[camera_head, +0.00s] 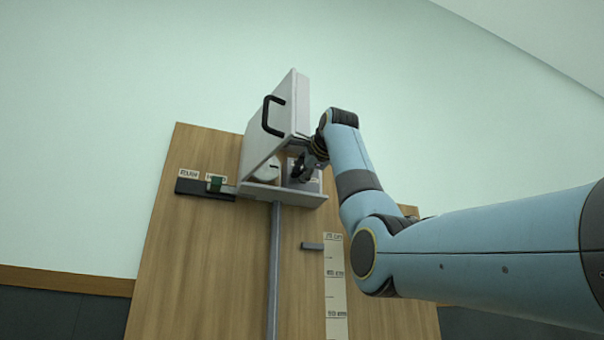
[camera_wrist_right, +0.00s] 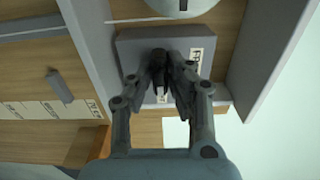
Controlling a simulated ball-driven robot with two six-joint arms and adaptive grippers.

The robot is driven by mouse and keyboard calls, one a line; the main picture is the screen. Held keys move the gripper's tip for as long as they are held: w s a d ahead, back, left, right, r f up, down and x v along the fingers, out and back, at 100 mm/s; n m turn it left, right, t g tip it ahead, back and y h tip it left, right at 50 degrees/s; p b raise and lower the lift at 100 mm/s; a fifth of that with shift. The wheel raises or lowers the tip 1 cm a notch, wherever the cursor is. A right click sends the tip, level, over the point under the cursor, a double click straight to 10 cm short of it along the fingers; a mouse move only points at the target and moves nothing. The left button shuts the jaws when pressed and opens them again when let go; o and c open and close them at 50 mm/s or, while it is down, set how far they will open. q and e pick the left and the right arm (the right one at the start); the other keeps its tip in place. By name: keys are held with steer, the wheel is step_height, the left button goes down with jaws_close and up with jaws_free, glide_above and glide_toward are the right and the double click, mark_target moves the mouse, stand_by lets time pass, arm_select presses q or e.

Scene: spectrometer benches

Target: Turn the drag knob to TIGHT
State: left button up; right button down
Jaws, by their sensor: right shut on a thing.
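My right gripper (camera_head: 306,168) reaches into the open front of a white housing (camera_head: 272,135) on a wooden board. In the right wrist view my right gripper (camera_wrist_right: 168,80) is shut on a small dark knob (camera_wrist_right: 158,58). The knob is on a grey block (camera_wrist_right: 136,48), which also shows in the head view (camera_head: 305,184). The fingers cover much of the knob, so its pointing direction cannot be read. A white label (camera_wrist_right: 196,58) stands beside the knob, and another (camera_wrist_right: 163,98) is partly hidden by the fingers. Their words are too small to read. My left gripper is not in view.
The housing's lid carries a black handle (camera_head: 272,115). A round white part (camera_head: 267,170) sits beside the grey block. A grey post (camera_head: 274,270) and a scale strip (camera_head: 335,290) are below.

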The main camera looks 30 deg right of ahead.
steer(key=c, duration=1.3)
jaws_free()
steer(key=shift+d, duration=0.1)
steer(key=shift+s, duration=0.1)
steer(key=v, duration=0.7)
steer(key=shift+s, duration=0.1)
